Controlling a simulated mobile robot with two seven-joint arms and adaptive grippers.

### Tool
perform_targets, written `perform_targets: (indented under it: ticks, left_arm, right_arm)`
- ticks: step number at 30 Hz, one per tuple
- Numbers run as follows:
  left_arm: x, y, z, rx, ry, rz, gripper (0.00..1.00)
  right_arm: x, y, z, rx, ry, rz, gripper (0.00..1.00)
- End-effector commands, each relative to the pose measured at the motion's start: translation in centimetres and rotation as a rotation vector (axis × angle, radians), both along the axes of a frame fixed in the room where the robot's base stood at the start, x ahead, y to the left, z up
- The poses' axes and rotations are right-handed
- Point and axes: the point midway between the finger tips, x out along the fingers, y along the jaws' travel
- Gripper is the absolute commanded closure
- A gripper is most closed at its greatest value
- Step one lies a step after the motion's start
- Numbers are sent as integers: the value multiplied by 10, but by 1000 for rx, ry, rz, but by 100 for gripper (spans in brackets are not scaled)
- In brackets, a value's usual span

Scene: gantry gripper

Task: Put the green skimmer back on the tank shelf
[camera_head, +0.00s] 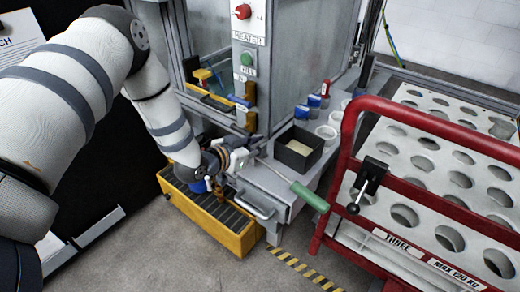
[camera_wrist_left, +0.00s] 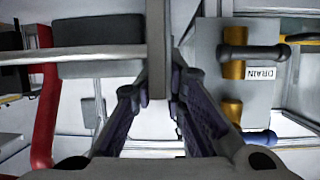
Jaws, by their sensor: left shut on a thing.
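The skimmer has a green handle (camera_head: 310,197) that points to the lower right in the head view. Its thin grey rod runs from the handle up left to my left gripper (camera_head: 236,160). My left gripper is shut on the skimmer, beside the front of the machine and above the yellow bin. The skimmer's far end is hard to make out beside the gripper. In the left wrist view, a grey bar (camera_wrist_left: 157,50) stands between my fingers (camera_wrist_left: 160,95). The grey shelf (camera_head: 272,181) lies just right of the gripper, with the handle out over its front edge.
A red-railed cart (camera_head: 345,150) with a holed top is close on the right. A yellow bin (camera_head: 215,222) stands below on the floor.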

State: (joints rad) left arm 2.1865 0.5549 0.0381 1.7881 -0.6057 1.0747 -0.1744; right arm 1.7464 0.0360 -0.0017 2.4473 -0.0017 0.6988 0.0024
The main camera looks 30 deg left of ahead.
Motion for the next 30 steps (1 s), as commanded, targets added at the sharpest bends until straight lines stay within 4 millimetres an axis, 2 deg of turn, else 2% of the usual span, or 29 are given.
perform_targets:
  ticks: [1, 6, 11, 12, 15, 23, 25, 30]
  left_arm:
    - [-1, 0, -11, -1, 4, 1, 100]
    - [0, 0, -7, 0, -3, 0, 100]
    - [0, 0, -11, 0, -2, 0, 100]
    - [0, 0, -12, 0, 0, 0, 87]
    - [0, 0, -11, 1, -1, 0, 67]
    - [0, 0, -11, 0, -2, 0, 67]
    - [0, 0, -4, -1, -5, 0, 67]
    - [-34, 5, 14, -3, -8, 1, 67]
  right_arm:
    - [-4, 0, -4, 0, 12, 0, 59]
    - [-2, 0, -2, 0, 7, 1, 59]
    - [-4, 0, -4, 0, 12, 1, 59]
    - [-4, 0, -4, 0, 13, 1, 59]
    - [-4, 0, -4, 0, 12, 1, 59]
    - [-3, 0, -4, 0, 11, 1, 59]
    - [-1, 0, -1, 0, 4, 1, 59]
    - [10, 0, 10, 0, -32, 0, 59]
